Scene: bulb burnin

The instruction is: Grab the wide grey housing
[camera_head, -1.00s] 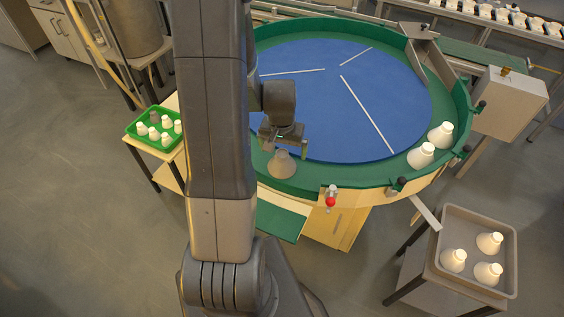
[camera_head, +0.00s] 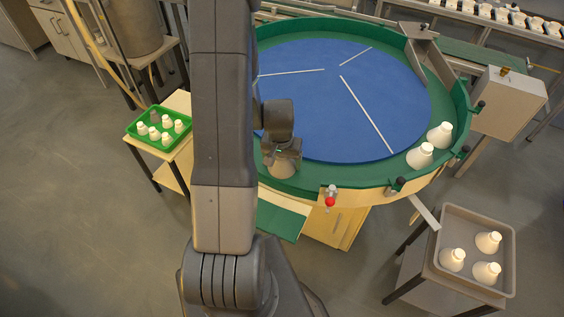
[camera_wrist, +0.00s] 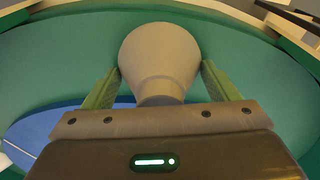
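The wide grey housing (camera_wrist: 160,52) stands on the green outer ring of the round table, and its lower part shows below my gripper in the head view (camera_head: 281,171). My gripper (camera_wrist: 159,85) is around it in the wrist view, with one green-padded finger on each side. The fingers are spread, and small gaps show between the pads and the housing. In the head view my gripper (camera_head: 282,160) is low over the housing and hides its upper part.
The round table has a blue middle (camera_head: 335,110) with thin white strips. Two white housings (camera_head: 421,155) stand on its right side. A grey tray (camera_head: 462,217) at lower right holds three white ones. A green tray (camera_head: 133,129) at left holds several small pieces. A red knob (camera_head: 330,202) sits on the front rim.

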